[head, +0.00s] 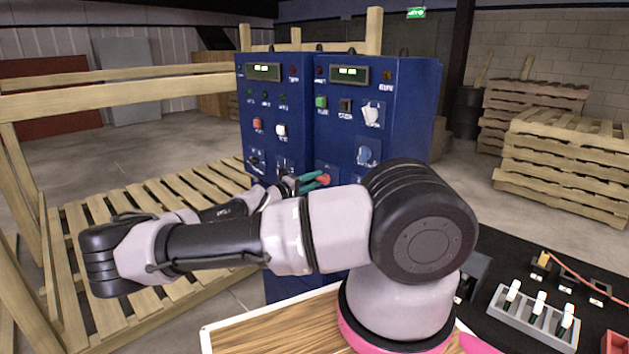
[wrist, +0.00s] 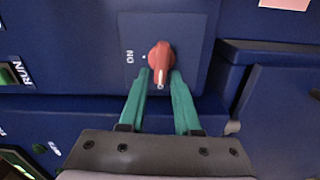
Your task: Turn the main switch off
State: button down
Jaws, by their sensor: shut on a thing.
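The main switch is a red rotary knob (wrist: 160,56) on a blue plate, with a lettered "ON" mark and a small dot beside it to the left in the wrist view. Its handle points down toward my gripper there. My gripper (wrist: 162,76) has green fingers, one on each side of the handle, shut on it. In the head view the red knob (head: 324,179) shows low on the right-hand cabinet, with my green fingers (head: 308,182) at it. My arm hides part of the cabinet's lower front.
Two blue control cabinets (head: 340,130) stand side by side with other knobs, buttons and displays. A wooden pallet (head: 165,200) and rail lie to the left. A row of white-topped switches (head: 538,318) sits on the dark surface at the right. Stacked pallets (head: 565,160) stand behind.

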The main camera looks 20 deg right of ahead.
jog(key=shift+s+f+n, duration=0.1)
jog(key=shift+f+n, duration=0.1)
jog(key=shift+n, duration=0.3)
jog(key=c, duration=0.8)
grip_release()
jog(key=shift+r, duration=0.1)
jog(key=shift+a, duration=0.1)
jog(key=v, duration=1)
jog(key=shift+s+a, duration=0.1)
jog(key=shift+a, duration=0.15)
